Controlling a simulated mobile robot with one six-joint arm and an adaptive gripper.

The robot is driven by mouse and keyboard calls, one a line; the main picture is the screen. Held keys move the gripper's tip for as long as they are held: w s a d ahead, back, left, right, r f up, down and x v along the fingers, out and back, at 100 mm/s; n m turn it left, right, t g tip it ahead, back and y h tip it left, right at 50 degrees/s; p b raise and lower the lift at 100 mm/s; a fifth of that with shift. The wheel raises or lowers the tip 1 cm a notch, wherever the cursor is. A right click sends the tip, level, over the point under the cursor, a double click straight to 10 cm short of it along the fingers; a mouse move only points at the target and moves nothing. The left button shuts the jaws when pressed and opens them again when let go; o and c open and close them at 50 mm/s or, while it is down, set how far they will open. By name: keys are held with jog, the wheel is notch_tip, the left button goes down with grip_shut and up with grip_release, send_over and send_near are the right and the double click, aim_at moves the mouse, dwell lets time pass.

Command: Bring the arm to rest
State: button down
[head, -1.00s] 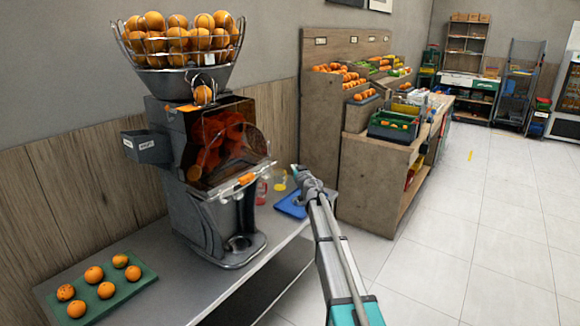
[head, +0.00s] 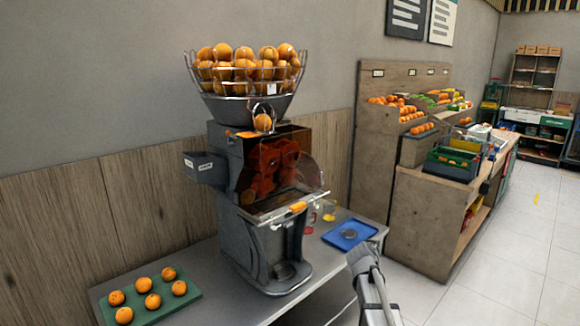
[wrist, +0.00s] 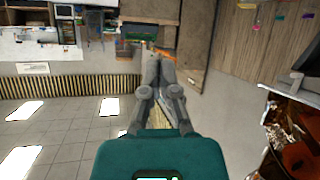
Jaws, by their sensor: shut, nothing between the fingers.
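My gripper (wrist: 157,58) shows in the wrist view with its two grey fingers together and nothing between them. In the head view my arm comes up from the bottom edge, right of the juicer, and its grey end (head: 362,256) is in front of the counter's right end. The orange juicer (head: 262,190) stands on the counter with a full basket of oranges (head: 245,72) on top. Part of the juicer (wrist: 296,135) also shows at the right edge of the wrist view, apart from the fingers.
The grey counter (head: 225,308) holds a green tray (head: 189,295) with several oranges. A blue tray (head: 362,238) with a small round grey item lies near its right end. A wooden fruit stand (head: 415,222) is behind to the right.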

jog(key=s+a+f+n+g+y, duration=0.1)
jog(key=s+a+f+g+y, duration=0.1)
jog(key=s, duration=0.8)
jog(key=s+a+f+n+g+y, duration=0.2)
jog(key=s+a+f+g, duration=0.2)
jog(key=s, duration=0.6)
jog(key=s+a+f+n+g+y, duration=0.2)
jog(key=s+a+f+g, duration=0.2)
jog(key=s, duration=0.6)
jog(key=shift+a+g+y, duration=0.3)
jog(key=shift+a, duration=0.75)
jog(key=shift+d, duration=0.1)
